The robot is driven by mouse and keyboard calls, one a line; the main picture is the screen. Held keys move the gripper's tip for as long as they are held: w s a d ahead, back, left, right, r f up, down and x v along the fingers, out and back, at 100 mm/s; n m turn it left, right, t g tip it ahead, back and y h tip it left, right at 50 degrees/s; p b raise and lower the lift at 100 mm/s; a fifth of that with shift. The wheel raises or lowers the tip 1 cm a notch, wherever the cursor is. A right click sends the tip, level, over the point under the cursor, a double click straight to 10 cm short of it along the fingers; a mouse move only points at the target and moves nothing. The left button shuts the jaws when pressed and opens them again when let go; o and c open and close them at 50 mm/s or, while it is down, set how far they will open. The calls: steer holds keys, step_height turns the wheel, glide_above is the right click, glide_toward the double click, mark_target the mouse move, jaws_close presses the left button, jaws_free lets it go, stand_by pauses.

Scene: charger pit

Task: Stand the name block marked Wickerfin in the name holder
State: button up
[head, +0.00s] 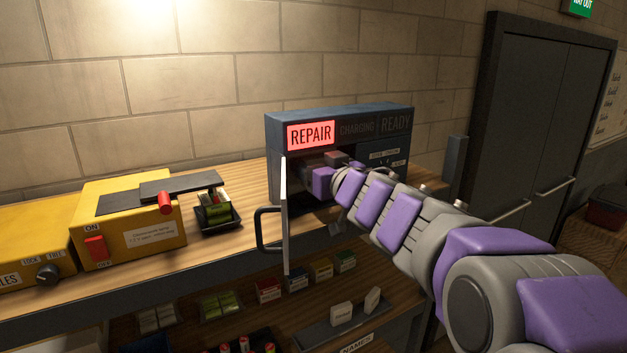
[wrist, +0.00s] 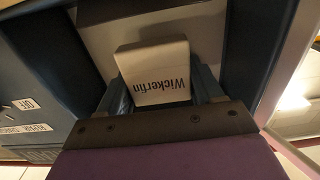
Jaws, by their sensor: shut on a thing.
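The Wickerfin name block (wrist: 152,62) is white, with its name upside down in the wrist view. My gripper (wrist: 160,88) is shut on it, one finger on each side. In the head view my gripper (head: 322,178) reaches into the open front of the blue charger cabinet (head: 340,114), and the block cannot be made out there. In the wrist view a dark bar (wrist: 125,10) and a pale grey surface lie beyond the block. I cannot tell whether this is the name holder, or whether the block touches it.
The cabinet's open door (head: 284,215) with its handle stands left of my arm. REPAIR (head: 310,136) is lit red; CHARGING and READY are dark. A yellow machine (head: 130,220) stands left on the wooden bench. A names tray (head: 345,327) with two white blocks sits on the lower shelf.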

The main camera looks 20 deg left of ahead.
step_height(320, 180, down, 3)
steer(key=shift+r+b, duration=0.2)
steer(key=shift+b, duration=0.5)
steer(key=shift+f, duration=0.45)
steer(key=shift+r, duration=0.1)
steer(key=o, duration=1.1)
steer(key=shift+c, duration=0.2)
